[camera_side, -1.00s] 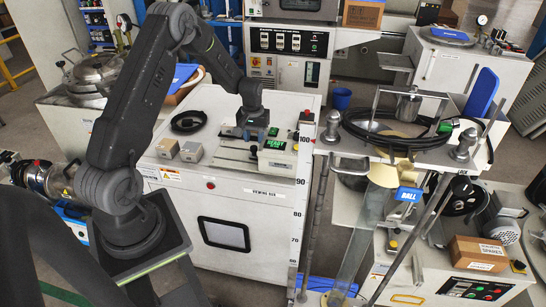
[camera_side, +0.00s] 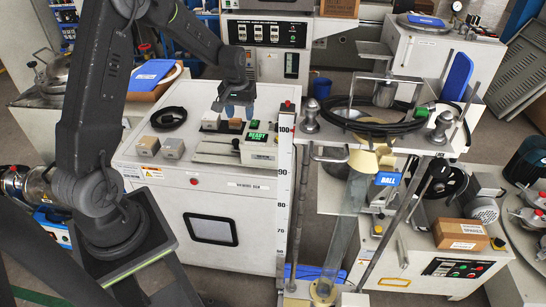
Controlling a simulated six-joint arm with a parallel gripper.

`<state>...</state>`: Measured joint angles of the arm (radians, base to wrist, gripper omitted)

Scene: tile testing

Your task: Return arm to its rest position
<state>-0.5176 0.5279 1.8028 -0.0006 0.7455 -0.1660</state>
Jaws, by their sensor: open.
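My gripper (camera_side: 235,111) hangs at the end of my dark arm, pointing down over the white bench cabinet (camera_side: 262,206). Its bluish fingers are open, with nothing visible between them. Just below stand a small brown block (camera_side: 236,124) and a pale grey piece (camera_side: 211,121) on the bench top. The fingertips look close above these pieces; I cannot tell the exact gap. The arm is stretched forward from its stand at the left, bent at the elbow out of the top of the picture.
A tan block (camera_side: 147,146) and a grey block (camera_side: 172,149) sit to the left, near a black cable coil (camera_side: 169,118). A device with a green READY display (camera_side: 258,137) stands right of my gripper. A ball-drop rig with a BALL sign (camera_side: 388,179) stands farther right.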

